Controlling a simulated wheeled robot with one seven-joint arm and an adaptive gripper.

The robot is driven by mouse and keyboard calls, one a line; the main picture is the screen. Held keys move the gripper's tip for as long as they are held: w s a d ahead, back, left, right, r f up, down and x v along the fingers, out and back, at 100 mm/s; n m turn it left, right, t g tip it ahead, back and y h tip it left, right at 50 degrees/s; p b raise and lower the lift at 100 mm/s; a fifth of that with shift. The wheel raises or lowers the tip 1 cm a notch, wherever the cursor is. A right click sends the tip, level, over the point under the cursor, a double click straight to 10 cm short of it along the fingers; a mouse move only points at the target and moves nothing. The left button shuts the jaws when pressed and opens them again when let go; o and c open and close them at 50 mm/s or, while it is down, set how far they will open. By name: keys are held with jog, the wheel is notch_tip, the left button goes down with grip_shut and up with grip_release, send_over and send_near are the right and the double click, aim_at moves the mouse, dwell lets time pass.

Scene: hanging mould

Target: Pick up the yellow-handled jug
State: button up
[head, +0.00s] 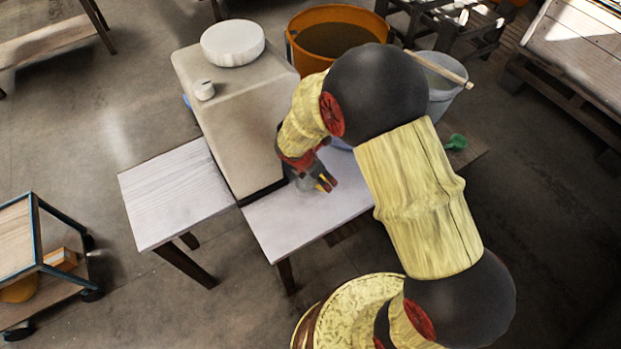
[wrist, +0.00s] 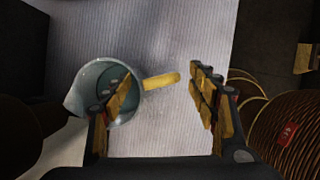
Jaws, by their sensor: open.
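The jug (wrist: 82,82) is a grey-blue round vessel with a pouring lip on its left. Its yellow handle (wrist: 160,81) points right in the wrist view. The jug is over the pale bench (wrist: 175,30). My gripper (wrist: 160,90) is open, with one finger on each side of the handle in that view. The left finger overlaps the jug's body, and I cannot tell whether it touches. In the head view my gripper (head: 323,181) is low over the bench, and the jug there is too small and covered to make out surely.
An orange tub (head: 305,60), a grey bucket (head: 445,85) with a stick and a green scoop (head: 456,142) are behind. A pale side table (head: 175,190) is left.

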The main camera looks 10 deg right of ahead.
jog(key=shift+c, duration=0.9)
grip_shut()
